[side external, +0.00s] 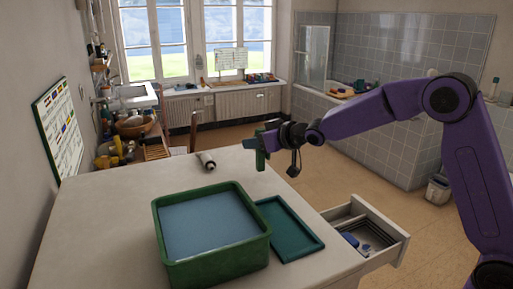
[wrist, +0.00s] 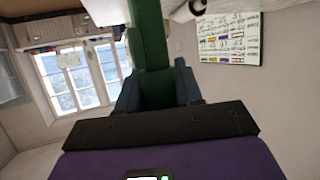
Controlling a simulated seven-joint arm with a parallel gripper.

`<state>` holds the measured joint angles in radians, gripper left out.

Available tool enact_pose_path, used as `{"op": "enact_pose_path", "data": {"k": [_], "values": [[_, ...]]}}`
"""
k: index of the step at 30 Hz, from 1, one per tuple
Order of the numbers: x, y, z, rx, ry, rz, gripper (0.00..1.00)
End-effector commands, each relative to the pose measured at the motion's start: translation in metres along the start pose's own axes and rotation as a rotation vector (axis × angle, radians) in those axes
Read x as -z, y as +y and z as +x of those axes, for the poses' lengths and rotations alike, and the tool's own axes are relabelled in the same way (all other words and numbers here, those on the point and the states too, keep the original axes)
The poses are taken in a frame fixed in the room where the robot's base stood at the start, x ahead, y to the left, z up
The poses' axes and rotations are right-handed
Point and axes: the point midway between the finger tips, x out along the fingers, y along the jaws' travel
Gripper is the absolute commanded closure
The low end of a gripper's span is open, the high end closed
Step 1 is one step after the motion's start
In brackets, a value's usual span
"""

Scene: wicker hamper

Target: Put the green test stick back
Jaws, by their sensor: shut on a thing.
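The green test stick (side external: 261,160) is held in my gripper (side external: 259,143) above the far right edge of the white table. It hangs roughly upright in the side external view, with its lower end apart from the tabletop. In the wrist view the green stick (wrist: 148,38) runs from between the two dark fingers of my gripper (wrist: 158,88) up past the top edge of the picture. The fingers are shut on it, and its far end is out of frame there.
A green-rimmed box (side external: 262,240) with a flat pale-blue inside stands on the table (side external: 100,215). A teal tray or lid (side external: 290,230) lies beside it. A small pale cylinder (side external: 206,160) lies behind. An open drawer (side external: 393,243) holding small blue things juts out right. The table's left is clear.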

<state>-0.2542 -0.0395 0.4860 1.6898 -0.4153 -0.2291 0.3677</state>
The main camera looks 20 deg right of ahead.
Motion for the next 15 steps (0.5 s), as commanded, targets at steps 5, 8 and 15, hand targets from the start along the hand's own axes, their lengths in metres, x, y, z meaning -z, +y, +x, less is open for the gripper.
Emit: {"op": "enact_pose_path", "data": {"k": [5,8,15], "values": [[-0.017,-0.001,0.006,0.0,-0.001,0.0,0.94],[-0.018,0.0,0.007,0.0,0.001,0.0,0.94],[-0.018,0.0,0.007,0.0,0.0,0.0,0.94]]}}
